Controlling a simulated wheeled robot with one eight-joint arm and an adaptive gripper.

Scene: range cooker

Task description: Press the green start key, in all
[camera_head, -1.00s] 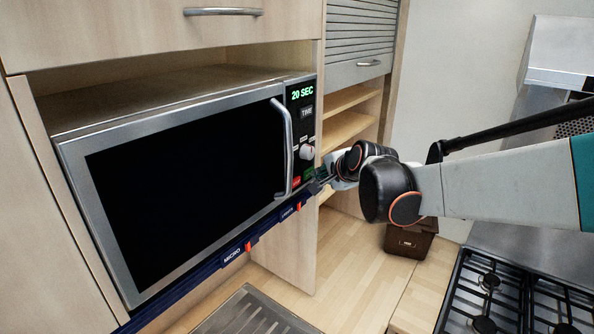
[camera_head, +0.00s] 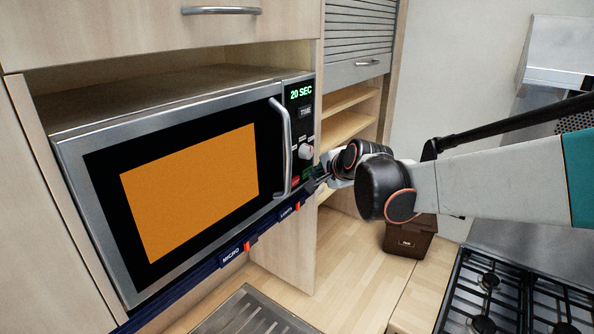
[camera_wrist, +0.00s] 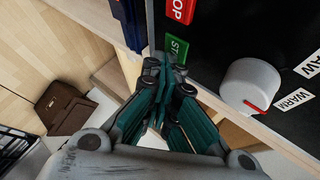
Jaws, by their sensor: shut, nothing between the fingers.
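The green start key (camera_wrist: 176,48) is at the low end of the microwave's (camera_head: 88,92) black control panel, partly hidden by my fingertips in the wrist view. My gripper (camera_wrist: 164,66) is shut and empty, its tips at the key; I cannot tell whether they touch it. In the head view my gripper (camera_head: 319,178) reaches the panel's lower right corner. The microwave window (camera_head: 192,190) glows orange and the display (camera_head: 301,92) reads 20 SEC.
The red stop key (camera_wrist: 181,9) is beside the start key. A white knob (camera_wrist: 250,85) stands out from the panel. A blue rail (camera_head: 268,228) with red switches runs below the microwave. A brown box (camera_head: 410,238) and a gas hob (camera_head: 490,290) are at the right.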

